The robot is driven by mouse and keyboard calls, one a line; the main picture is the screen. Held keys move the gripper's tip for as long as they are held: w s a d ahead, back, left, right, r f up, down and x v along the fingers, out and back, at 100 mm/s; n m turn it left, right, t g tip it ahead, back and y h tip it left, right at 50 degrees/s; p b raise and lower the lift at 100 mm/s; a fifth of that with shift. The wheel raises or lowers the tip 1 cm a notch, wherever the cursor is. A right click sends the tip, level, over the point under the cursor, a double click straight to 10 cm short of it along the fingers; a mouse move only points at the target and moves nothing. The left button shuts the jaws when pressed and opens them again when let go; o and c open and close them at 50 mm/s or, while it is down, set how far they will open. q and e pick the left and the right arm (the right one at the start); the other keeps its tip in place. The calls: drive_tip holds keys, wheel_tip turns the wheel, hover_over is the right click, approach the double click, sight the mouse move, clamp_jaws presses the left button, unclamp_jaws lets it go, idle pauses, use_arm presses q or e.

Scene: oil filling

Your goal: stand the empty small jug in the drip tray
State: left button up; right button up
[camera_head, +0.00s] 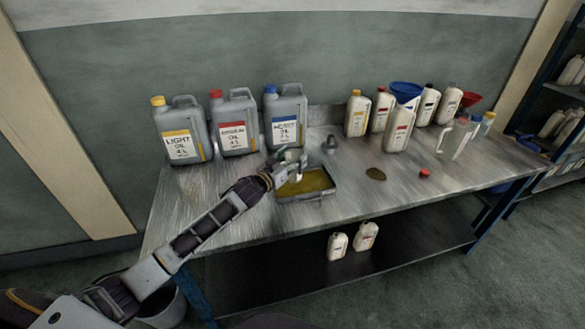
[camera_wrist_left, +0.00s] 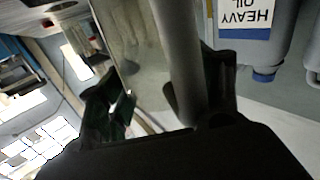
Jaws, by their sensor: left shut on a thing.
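My left gripper (camera_head: 284,163) is at the back left corner of the drip tray and is shut on a small translucent jug (camera_head: 296,157). The arm and fingers hide much of the jug in the head view. In the left wrist view the jug's clear wall (camera_wrist_left: 128,45) and a grey upright part, perhaps its handle, show between the fingers (camera_wrist_left: 160,97). The drip tray (camera_head: 309,198) is a shallow grey pan with a yellow-brown floor. I cannot tell whether the jug touches the tray. My right gripper is not in view.
Three large grey oil cans stand behind, the blue-capped heavy oil can (camera_head: 286,118) nearest. A dark grey object (camera_head: 330,145) stands behind the tray. To the right are an oil spot (camera_head: 376,174), a red cap (camera_head: 424,173), several white bottles and a clear jug (camera_head: 452,140).

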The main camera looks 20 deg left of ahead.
use_arm(q)
drive_tip(key=shift+f, duration=1.85)
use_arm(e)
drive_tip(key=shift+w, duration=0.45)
use_arm(q)
drive_tip(key=shift+f, duration=0.1)
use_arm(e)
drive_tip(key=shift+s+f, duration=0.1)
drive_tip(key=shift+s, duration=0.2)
use_arm(q)
drive_tip(key=o, duration=1)
